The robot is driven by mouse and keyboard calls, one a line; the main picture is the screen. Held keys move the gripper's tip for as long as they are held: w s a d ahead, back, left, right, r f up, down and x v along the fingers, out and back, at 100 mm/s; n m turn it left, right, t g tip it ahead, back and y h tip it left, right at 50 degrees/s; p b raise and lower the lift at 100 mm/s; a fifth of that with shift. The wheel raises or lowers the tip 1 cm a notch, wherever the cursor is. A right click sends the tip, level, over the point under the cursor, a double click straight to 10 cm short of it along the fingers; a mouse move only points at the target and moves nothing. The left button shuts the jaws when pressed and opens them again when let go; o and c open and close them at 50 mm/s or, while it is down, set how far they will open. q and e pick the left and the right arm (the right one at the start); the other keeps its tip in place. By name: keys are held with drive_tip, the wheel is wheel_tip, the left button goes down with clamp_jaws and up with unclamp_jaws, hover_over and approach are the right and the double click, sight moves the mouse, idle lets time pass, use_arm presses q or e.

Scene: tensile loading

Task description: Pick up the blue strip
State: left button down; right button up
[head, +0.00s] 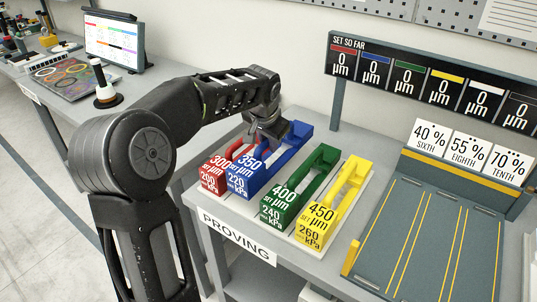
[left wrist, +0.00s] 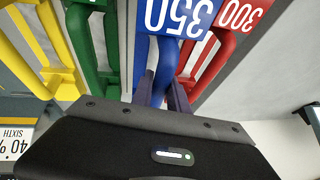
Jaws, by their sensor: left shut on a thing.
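The blue strip (head: 248,176) stands in the row on the proving bench, between the red strip and the green strip. Its front block reads 350 and 220 kPa. My left gripper (head: 268,136) is over its far part and is shut on it. In the left wrist view the blue strip (left wrist: 166,60) runs down between the two dark fingers (left wrist: 163,92), with the 350 label upside down at the top. The gripper hides part of the strip in the head view. My right gripper is in neither view.
The red strip (head: 214,175) sits close on the left. The green strip (head: 285,200) and yellow strip (head: 318,222) stand to the right. A grey lined board (head: 424,240) lies farther right, below a display panel (head: 433,84). A monitor (head: 114,38) stands at the back left.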

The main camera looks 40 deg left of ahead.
use_arm(q)
wheel_tip(320, 180, up, 5)
drive_tip(key=shift+r, duration=0.1)
idle(0.7)
